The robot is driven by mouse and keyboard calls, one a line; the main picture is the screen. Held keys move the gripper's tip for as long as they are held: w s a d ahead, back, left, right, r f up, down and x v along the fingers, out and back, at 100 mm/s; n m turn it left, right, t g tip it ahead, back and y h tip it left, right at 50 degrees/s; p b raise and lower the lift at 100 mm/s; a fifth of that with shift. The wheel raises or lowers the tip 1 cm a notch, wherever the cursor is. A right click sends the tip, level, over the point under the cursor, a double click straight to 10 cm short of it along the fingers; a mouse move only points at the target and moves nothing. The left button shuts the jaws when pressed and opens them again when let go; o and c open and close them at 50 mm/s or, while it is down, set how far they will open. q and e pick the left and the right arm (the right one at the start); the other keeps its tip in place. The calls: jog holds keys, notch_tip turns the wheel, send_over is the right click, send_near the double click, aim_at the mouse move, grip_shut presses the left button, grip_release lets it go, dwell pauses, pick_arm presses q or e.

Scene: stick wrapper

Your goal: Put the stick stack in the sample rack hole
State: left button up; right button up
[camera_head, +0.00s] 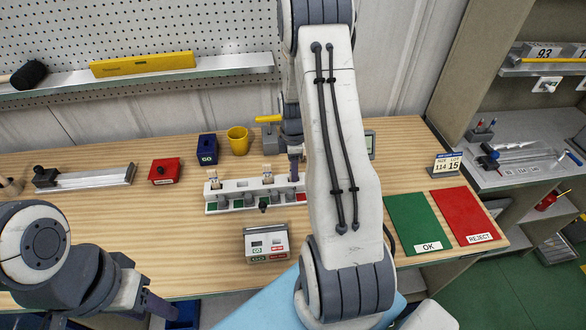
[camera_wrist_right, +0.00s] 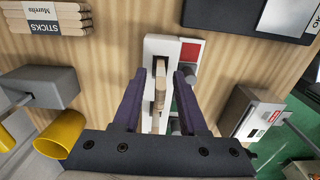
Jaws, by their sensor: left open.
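The white sample rack (camera_head: 245,199) stands mid-table, with green and red squares on its front edge. It also shows below my right gripper in the right wrist view (camera_wrist_right: 155,47). My left gripper (camera_head: 162,305) is open and empty at the table's front edge, lower left.
Banded stick bundles (camera_wrist_right: 45,17) lie beyond the grey block (camera_wrist_right: 52,88). A yellow cup (camera_head: 237,140) and blue holder (camera_head: 207,149) stand behind the rack. A GO/reject box (camera_head: 266,244) stands in front. Green (camera_head: 418,222) and red (camera_head: 462,214) mats lie right. My right arm hides the middle.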

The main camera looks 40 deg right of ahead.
jog(key=shift+r, duration=0.5)
notch_tip(320, 180, up, 11)
jog(key=b, duration=0.2)
jog(key=shift+r+b, duration=0.2)
jog(key=shift+b, duration=0.15)
jog(key=s+a+r+m, duration=0.1)
jog(key=s+a+r, duration=0.1)
jog(key=a, duration=0.9)
jog(key=s+a+r+m, duration=0.1)
jog(key=s+a+r, duration=0.1)
jog(key=a, duration=0.9)
jog(key=s+a+m, duration=0.1)
jog(key=s+a, duration=0.5)
jog(key=s, duration=0.2)
jog(key=s+a+m+y, duration=0.1)
jog(key=s+a, duration=0.5)
jog(key=s, duration=0.3)
jog(key=shift+f, duration=0.2)
